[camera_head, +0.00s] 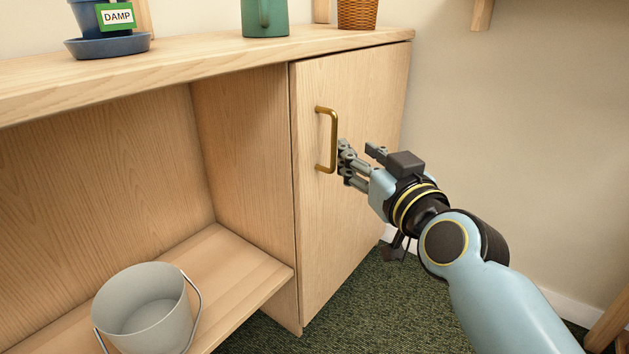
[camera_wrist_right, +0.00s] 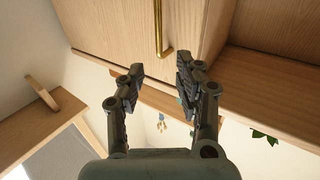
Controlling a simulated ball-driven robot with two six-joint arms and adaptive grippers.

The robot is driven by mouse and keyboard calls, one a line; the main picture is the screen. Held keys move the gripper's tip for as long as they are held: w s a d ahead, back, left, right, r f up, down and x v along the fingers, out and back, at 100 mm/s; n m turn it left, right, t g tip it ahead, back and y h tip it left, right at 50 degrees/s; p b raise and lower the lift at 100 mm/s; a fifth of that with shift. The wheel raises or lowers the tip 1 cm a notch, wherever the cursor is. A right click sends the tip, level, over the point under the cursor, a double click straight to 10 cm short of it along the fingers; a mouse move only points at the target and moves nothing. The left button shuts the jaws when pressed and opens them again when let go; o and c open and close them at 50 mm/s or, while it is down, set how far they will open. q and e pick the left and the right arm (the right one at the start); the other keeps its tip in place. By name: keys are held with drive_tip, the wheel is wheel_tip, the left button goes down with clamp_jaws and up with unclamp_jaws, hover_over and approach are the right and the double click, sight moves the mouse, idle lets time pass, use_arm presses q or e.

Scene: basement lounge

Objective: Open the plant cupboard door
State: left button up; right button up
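The plant cupboard door (camera_head: 357,210) is pale wood and looks shut, at the right end of the wooden unit. Its brass bar handle (camera_head: 333,140) stands upright near the door's left edge. My right gripper (camera_head: 357,157) is just right of the handle, fingers pointing towards it. In the right wrist view the gripper (camera_wrist_right: 158,82) has its two fingers apart with nothing between them. The handle (camera_wrist_right: 158,28) lies beyond the fingertips there, roughly in line with the gap. I see no contact with the handle. My left gripper is not in view.
A blue pot (camera_head: 88,17) with a DAMP label, a green vessel (camera_head: 264,19) and a wicker basket (camera_head: 357,13) stand on the unit's top (camera_head: 190,58). A grey bucket (camera_head: 146,308) sits on the low open shelf. Dark green carpet (camera_head: 372,300) is clear before the door.

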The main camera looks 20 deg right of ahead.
sight(335, 139)
drive_tip(key=w, duration=0.2)
drive_tip(key=w+f, duration=0.1)
drive_tip(key=w, duration=0.1)
drive_tip(key=w+b, duration=0.1)
drive_tip(key=w, duration=0.1)
drive_tip(key=shift+w+a+f, duration=0.2)
drive_tip(key=shift+w+f, duration=0.05)
drive_tip(key=shift+f, duration=0.05)
drive_tip(key=w+b, duration=0.1)
drive_tip(key=w, duration=0.2)
drive_tip(key=shift+w+a, duration=0.1)
drive_tip(key=shift+w, duration=0.7)
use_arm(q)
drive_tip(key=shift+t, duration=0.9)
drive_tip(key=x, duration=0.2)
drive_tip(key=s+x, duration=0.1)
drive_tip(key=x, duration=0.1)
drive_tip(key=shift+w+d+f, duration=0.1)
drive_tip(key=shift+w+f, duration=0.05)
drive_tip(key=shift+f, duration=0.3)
use_arm(e)
clamp_jaws()
